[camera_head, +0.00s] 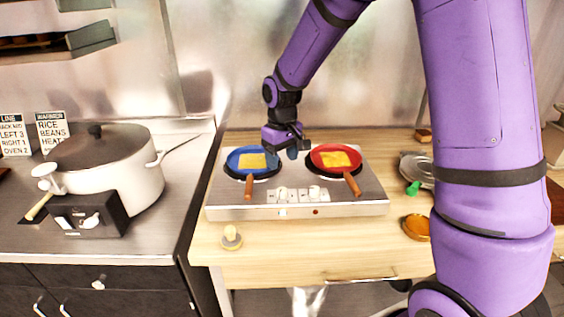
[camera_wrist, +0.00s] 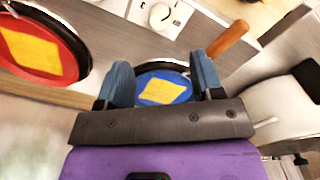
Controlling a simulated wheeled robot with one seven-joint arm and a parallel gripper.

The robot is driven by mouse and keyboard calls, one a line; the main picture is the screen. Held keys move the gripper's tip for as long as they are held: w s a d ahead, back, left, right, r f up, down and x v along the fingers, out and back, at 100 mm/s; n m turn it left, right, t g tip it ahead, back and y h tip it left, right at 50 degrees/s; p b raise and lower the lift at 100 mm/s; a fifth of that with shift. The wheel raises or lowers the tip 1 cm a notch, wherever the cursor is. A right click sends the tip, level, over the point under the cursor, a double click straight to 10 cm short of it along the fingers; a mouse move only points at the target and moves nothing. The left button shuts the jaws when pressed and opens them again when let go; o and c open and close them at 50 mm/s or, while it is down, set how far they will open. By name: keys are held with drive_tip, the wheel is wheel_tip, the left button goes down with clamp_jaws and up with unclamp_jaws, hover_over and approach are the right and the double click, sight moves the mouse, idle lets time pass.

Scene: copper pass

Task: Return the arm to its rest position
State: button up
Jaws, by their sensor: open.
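My purple arm reaches over the counter in the head view, and my gripper (camera_head: 292,148) hangs above the back of the two-burner hot plate (camera_head: 240,212), between the two pans. In the wrist view my gripper (camera_wrist: 163,85) is open, its two blue-grey fingers apart with nothing between them that they hold. A blue pan (camera_head: 235,162) with a yellow square piece (camera_head: 252,161) sits on the left burner. A red pan (camera_head: 318,158) with a similar yellow piece (camera_head: 335,159) sits on the right burner. The blue pan (camera_wrist: 178,77) shows beyond the fingers in the wrist view.
A large lidded white pot (camera_head: 130,185) stands on a cooker on the left counter. A small yellow-topped item (camera_head: 231,237) lies front left of the hot plate. An amber dish (camera_head: 416,228) and a glass lid-like item (camera_head: 418,168) are to the right. A metal wall stands behind.

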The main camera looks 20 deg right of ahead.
idle(0.3)
drive_tip(key=s+d+r+m+t, duration=0.1)
drive_tip(key=s+d+r+t, duration=0.15)
drive_tip(key=s+r, duration=0.75)
drive_tip(key=s+d+r+m+t, duration=0.1)
drive_tip(key=s+d+r+m, duration=0.15)
drive_tip(key=s+r, duration=0.65)
drive_tip(key=s+d+r+t, duration=0.1)
drive_tip(key=s+d, duration=0.1)
drive_tip(key=s, duration=0.8)
drive_tip(key=shift+s+r+t, duration=0.2)
drive_tip(key=shift+r+t, duration=0.15)
drive_tip(key=shift+m, duration=0.25)
